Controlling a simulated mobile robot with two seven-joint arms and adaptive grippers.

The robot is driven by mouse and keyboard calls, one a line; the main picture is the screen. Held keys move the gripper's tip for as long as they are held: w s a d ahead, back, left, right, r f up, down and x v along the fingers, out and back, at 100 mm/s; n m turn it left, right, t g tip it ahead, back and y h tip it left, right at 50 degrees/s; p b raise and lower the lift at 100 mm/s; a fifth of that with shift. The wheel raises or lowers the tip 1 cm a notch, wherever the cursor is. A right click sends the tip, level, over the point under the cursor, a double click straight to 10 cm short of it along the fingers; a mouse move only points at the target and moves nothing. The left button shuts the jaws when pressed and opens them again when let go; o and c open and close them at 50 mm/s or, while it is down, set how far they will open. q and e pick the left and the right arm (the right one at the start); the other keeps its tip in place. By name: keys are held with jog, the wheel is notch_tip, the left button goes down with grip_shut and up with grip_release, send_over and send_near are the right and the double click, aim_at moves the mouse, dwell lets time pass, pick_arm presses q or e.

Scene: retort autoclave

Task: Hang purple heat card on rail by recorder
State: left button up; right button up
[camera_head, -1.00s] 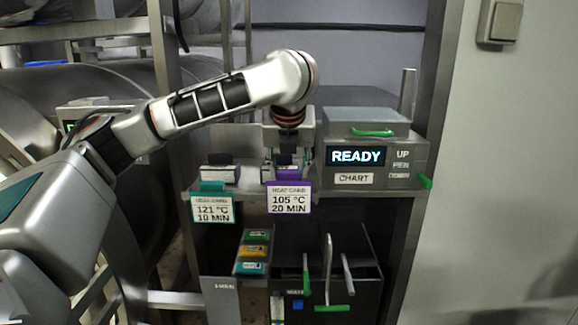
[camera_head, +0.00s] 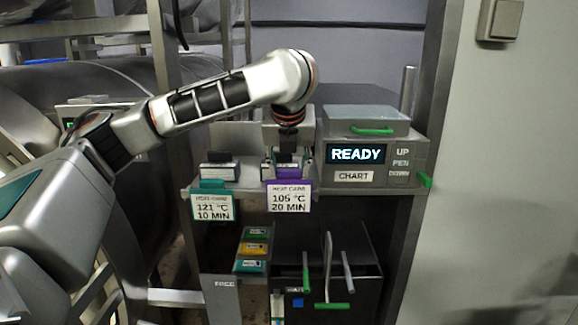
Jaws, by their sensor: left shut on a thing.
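The purple heat card (camera_head: 289,199), reading 105 °C 20 MIN, hangs upright at the front edge of the shelf, to the left of the recorder (camera_head: 375,150). My left gripper (camera_head: 286,165) points down just above and behind the card's purple top and is shut on it. The fingertips are partly hidden by the card's top and a small block. The recorder shows READY on its display. A teal heat card (camera_head: 212,206), reading 121 °C 10 MIN, hangs to the left of the purple one. My right gripper is not in view.
The recorder has a green handle (camera_head: 372,131) on its lid and a green tab at its right. Below the shelf (camera_head: 240,190) are stacked coloured cards (camera_head: 252,250) and a dark bin (camera_head: 350,285) with green-ended handles. A metal post stands at right.

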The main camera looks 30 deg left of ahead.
pick_arm(q)
jog(key=shift+f, duration=1.45)
dwell(0.3)
jog(key=o, duration=1.1)
jog(key=shift+r, duration=0.1)
jog(key=v, duration=1.2)
jog(key=shift+s, duration=0.15)
